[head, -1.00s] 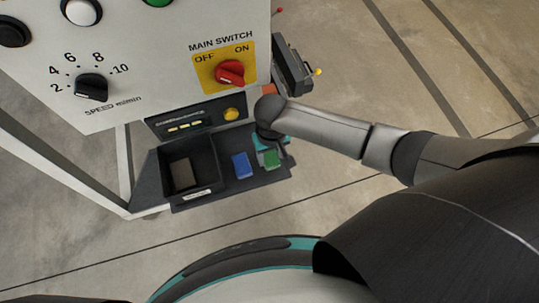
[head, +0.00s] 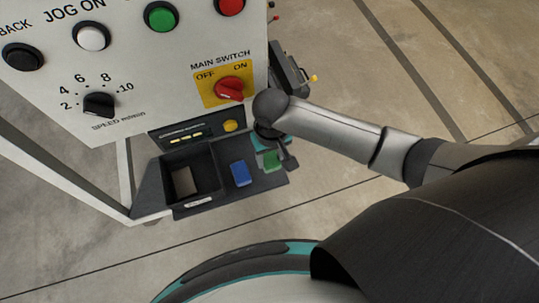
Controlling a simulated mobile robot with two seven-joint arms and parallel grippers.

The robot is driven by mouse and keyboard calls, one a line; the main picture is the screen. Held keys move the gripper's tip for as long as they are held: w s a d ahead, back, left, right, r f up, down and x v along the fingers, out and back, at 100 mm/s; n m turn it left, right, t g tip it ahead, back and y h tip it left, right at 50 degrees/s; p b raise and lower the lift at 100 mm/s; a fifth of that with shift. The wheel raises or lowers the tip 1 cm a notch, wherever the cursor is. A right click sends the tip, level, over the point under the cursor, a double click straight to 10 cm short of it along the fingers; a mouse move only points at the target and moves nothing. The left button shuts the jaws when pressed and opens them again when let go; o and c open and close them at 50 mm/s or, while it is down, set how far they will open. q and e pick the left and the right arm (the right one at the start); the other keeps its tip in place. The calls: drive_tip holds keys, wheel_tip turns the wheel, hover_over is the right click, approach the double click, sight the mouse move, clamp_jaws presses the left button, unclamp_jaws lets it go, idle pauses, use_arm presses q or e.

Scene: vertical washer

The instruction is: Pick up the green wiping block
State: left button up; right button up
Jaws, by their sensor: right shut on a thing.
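The green wiping block (head: 271,160) is at the right end of the dark tray (head: 232,192) under the control panel. My right gripper (head: 272,153) reaches down over it from the right and is shut on it. The wrist and hand hide part of the block and most of the fingers. I cannot tell whether the block is clear of the tray surface. My left gripper is not in view.
A blue block (head: 241,173) stands on the tray just left of the green one. A dark open bin (head: 190,160) with a brown block (head: 183,182) inside is further left. The panel with the red main switch (head: 229,89) rises behind.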

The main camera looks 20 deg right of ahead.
drive_tip(key=s+p, duration=0.1)
drive_tip(key=s, duration=1.7)
drive_tip(key=shift+s+d+p, duration=0.3)
drive_tip(key=shift+d+p, duration=0.05)
drive_tip(key=shift+f, duration=0.1)
